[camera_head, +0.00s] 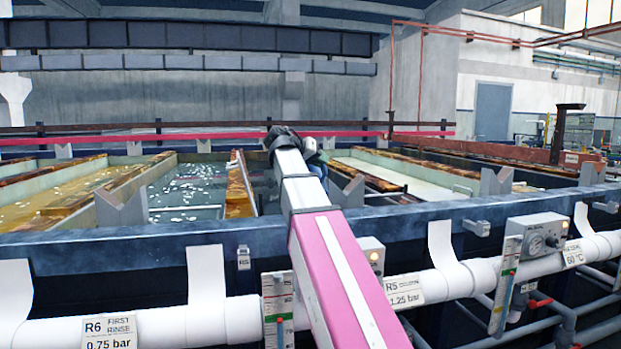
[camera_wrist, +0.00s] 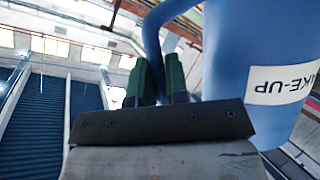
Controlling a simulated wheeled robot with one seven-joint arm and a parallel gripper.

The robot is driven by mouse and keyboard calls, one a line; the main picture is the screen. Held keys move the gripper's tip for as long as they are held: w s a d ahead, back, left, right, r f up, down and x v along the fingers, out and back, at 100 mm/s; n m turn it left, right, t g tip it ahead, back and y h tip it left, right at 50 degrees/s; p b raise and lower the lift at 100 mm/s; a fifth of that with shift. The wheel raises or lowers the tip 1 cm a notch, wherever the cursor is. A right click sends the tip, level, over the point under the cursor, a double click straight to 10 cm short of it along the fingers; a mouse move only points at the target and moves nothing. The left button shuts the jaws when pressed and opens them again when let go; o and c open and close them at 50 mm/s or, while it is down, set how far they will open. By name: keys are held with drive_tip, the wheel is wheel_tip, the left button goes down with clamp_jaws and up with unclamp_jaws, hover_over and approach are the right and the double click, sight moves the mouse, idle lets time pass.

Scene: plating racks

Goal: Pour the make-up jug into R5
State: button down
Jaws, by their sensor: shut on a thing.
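The make-up jug (camera_wrist: 245,50) is blue and fills the right of the wrist view. Its white MAKE-UP label reads upside down there. My gripper (camera_wrist: 157,80) has its green fingers shut on the jug's handle (camera_wrist: 153,35). The jug's mouth and contents are out of sight, so I cannot tell whether it is pouring. In the head view my arm reaches over the front rim, between tanks, and mostly hides the gripper and jug. The R5 sign (camera_head: 405,291) hangs on the white pipe, right of my arm. Which tank it marks is unclear.
A yellow-brown tank (camera_head: 75,195) and a dark tank with white floating bits (camera_head: 190,187) lie left of my arm. A pale tank (camera_head: 405,180) lies right. The blue rim (camera_head: 130,245), grey V-shaped supports, white pipe (camera_head: 170,322) and gauges line the front.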

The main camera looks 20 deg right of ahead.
sight(315, 171)
drive_tip(key=shift+w+r, duration=0.1)
idle(0.5)
drive_tip(key=shift+w+a+r+n+g+h, duration=0.15)
drive_tip(key=shift+r+n+g+h, duration=0.2)
drive_tip(key=shift+n, duration=0.25)
idle(0.7)
drive_tip(key=shift+w+a+r+n+g, duration=0.1)
drive_tip(key=shift+w+a+n+g, duration=0.05)
drive_tip(key=shift+w+n+g, duration=0.4)
drive_tip(key=shift+s, duration=0.15)
idle(0.8)
drive_tip(key=shift+w+a+n+h, duration=0.25)
drive_tip(key=shift+w+n+h, duration=0.2)
drive_tip(key=shift+w+n, duration=0.2)
idle(0.9)
